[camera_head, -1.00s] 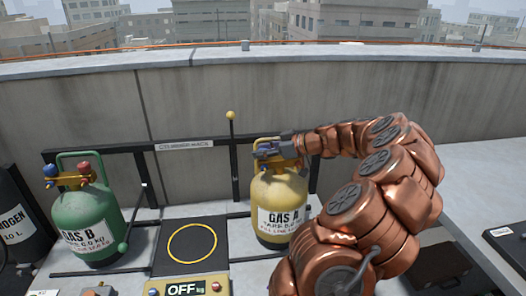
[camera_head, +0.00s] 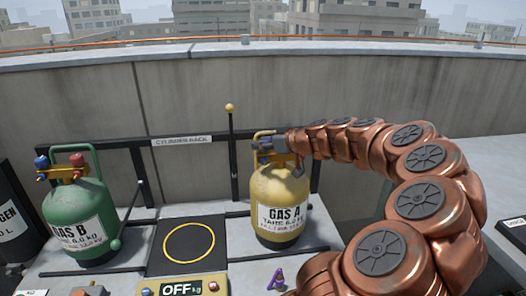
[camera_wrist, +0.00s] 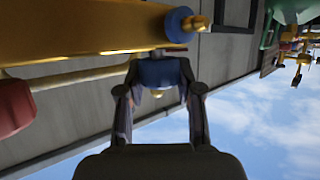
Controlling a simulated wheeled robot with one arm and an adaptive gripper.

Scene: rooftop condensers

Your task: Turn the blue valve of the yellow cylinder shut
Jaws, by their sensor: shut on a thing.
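The yellow cylinder (camera_head: 270,190), labelled GAS A, stands upright at the rack. My gripper (camera_head: 268,148) is at its top, reaching in from the right and covering much of the valve fittings. In the wrist view my gripper (camera_wrist: 160,82) is shut on a blue valve knob (camera_wrist: 160,70), which sits between the two fingers below the yellow valve body (camera_wrist: 90,30). A second blue round part (camera_wrist: 180,22) with a brass end is at the end of that body. A red knob (camera_wrist: 14,106) shows at the left edge.
The green cylinder (camera_head: 88,215), GAS B, stands at left with red and blue knobs. A scale (camera_head: 186,245) with a yellow ring is between the cylinders; its display (camera_head: 181,288) reads OFF. A thin post (camera_head: 232,150) with a yellow ball stands left of the yellow cylinder.

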